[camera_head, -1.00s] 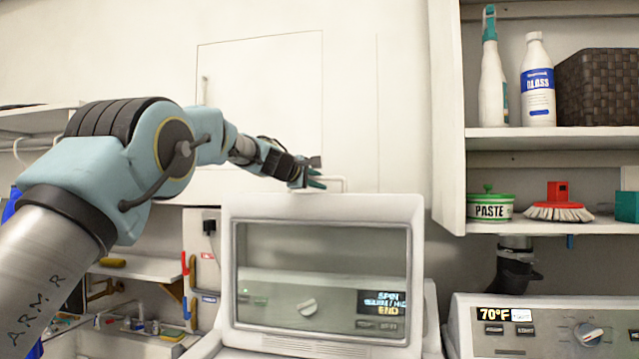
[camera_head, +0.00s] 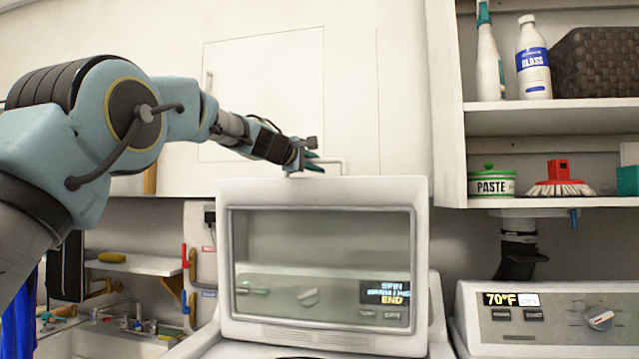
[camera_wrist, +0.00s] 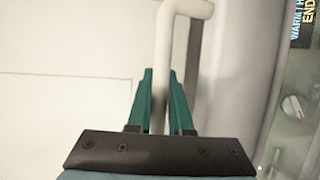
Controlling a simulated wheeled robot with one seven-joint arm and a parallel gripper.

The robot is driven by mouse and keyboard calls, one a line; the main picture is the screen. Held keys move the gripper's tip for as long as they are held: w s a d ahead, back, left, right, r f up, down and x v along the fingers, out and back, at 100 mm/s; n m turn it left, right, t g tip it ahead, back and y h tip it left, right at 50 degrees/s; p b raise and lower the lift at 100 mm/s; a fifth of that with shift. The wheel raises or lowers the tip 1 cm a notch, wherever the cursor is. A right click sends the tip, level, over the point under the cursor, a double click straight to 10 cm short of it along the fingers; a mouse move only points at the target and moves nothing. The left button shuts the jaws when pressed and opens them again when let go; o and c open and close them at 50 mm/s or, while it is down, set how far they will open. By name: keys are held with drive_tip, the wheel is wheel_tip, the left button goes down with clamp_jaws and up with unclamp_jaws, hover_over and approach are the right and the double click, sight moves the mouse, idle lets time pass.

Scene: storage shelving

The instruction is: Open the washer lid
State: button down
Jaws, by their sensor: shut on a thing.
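The washer lid (camera_head: 228,188) stands raised and nearly upright, with a white frame around a see-through window. The washer's dial and display show through the window. A white bar handle (camera_head: 335,161) rises from the lid's top edge; it also shows in the wrist view (camera_wrist: 182,45). My gripper (camera_head: 314,165) is at the top edge of the lid, at the left end of the handle. In the wrist view its green fingers (camera_wrist: 160,100) lie on either side of the handle bar and are shut on it.
A second machine with a 70°F display (camera_head: 540,315) stands at the right. Above it are shelves (camera_head: 560,118) with bottles, a paste tub (camera_head: 491,185), a brush (camera_head: 560,188) and a dark basket (camera_head: 600,75). A white cabinet door (camera_head: 260,90) is behind my arm. A sink (camera_head: 100,343) is at the lower left.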

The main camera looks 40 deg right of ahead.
drive_tip(key=s+a+f+m+h+b, duration=0.1)
drive_tip(key=s+a+h+b, duration=0.1)
drive_tip(key=s+a+b, duration=0.3)
drive_tip(key=a+b, duration=0.4)
drive_tip(key=b, duration=0.7)
drive_tip(key=shift+s+f+t+b, duration=0.2)
drive_tip(key=shift+t+b, duration=0.1)
drive_tip(key=shift+t, duration=0.1)
drive_tip(key=c, duration=1.1)
unclamp_jaws()
